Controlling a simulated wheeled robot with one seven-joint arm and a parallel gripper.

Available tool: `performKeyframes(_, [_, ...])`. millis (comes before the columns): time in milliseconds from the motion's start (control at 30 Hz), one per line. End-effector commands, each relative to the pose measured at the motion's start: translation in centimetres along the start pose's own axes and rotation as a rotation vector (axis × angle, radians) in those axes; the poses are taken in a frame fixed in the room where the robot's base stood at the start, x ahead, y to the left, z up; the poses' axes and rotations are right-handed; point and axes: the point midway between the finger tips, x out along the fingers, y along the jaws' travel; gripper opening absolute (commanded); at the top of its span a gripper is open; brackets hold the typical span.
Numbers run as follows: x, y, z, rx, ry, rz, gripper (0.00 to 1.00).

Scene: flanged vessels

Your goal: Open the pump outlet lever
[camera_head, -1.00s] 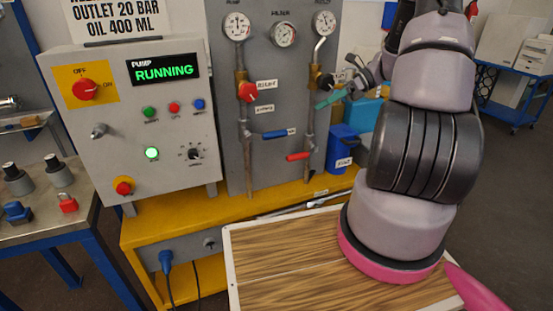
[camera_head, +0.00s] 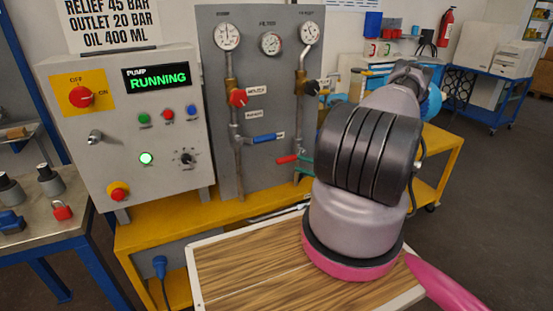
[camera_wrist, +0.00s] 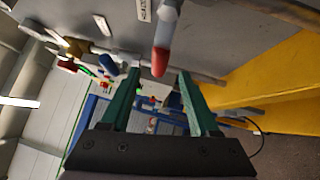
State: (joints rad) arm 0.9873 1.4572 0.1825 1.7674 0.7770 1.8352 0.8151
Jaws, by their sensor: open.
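A red-handled lever (camera_head: 287,159) sits low on the right pipe of the grey panel in the head view, partly hidden by my arm. A blue-handled lever (camera_head: 264,138) is on the left pipe, lying to the right. Their labels are too small to read, so I cannot tell which is the pump outlet lever. In the wrist view my gripper (camera_wrist: 161,76) has its green fingers apart and empty, with the red handle (camera_wrist: 160,60) in line with the gap between the fingertips. In the head view a green finger (camera_head: 304,162) shows close beside the red lever.
The control box (camera_head: 130,125) reads RUNNING. Gauges and a red knob (camera_head: 238,97) are on the grey panel (camera_head: 213,60); a black knob (camera_head: 312,87) is on the right pipe. A yellow bench (camera_head: 160,228) runs below. A wood-topped surface (camera_head: 240,275) lies in front.

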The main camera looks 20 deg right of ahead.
Motion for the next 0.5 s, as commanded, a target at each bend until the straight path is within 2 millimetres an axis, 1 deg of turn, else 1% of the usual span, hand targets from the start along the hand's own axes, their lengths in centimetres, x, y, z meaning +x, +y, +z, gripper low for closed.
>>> performKeyframes(300, [5.9,0.1,-0.2,-0.001,0.006,0.0,0.62])
performKeyframes(400, [7.6,0.1,-0.2,-0.002,0.006,0.0,0.62])
performKeyframes(500, [8.8,0.0,-0.1,-0.002,0.006,-0.001,0.62])
